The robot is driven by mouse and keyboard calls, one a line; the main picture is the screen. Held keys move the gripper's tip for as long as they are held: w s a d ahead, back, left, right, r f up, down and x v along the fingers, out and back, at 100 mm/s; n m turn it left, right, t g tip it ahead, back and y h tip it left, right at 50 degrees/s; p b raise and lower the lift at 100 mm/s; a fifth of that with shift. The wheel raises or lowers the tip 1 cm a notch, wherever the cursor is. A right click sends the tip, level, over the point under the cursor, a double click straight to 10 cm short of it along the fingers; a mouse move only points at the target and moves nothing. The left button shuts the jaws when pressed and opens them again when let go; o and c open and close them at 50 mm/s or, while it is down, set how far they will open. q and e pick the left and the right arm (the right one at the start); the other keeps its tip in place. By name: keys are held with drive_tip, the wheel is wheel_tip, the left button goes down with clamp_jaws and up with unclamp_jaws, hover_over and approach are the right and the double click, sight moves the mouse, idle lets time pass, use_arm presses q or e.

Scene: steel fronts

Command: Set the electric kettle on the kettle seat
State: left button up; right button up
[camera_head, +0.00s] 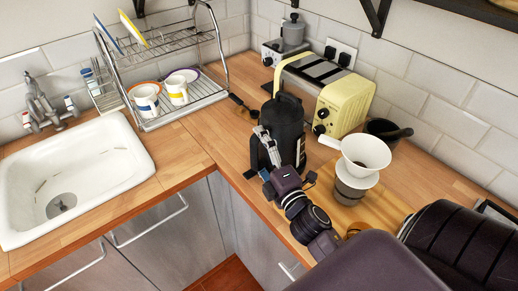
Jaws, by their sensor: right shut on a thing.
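The black electric kettle (289,113) stands upright on or just above the wooden counter, in front of the yellow toaster. My right gripper (267,152) reaches up from the lower right and is shut on the near side of the kettle, covering part of its lower body. The kettle's underside is hidden, so I cannot tell whether it touches the counter. I cannot make out the kettle seat with certainty. My left gripper is not in view.
The toaster (349,104) is close behind the kettle. A dish rack (200,91) with mugs and the sink (118,154) are left.

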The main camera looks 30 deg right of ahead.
drive_tip(key=o, duration=1.7)
drive_tip(key=shift+o, duration=0.2)
drive_tip(key=shift+s+f, duration=0.1)
drive_tip(key=shift+f, duration=0.1)
drive_tip(key=s+a, duration=0.1)
drive_tip(key=s, duration=0.6)
drive_tip(key=shift+s+r, duration=0.15)
drive_tip(key=shift+r, duration=0.05)
drive_tip(key=shift+a, duration=0.1)
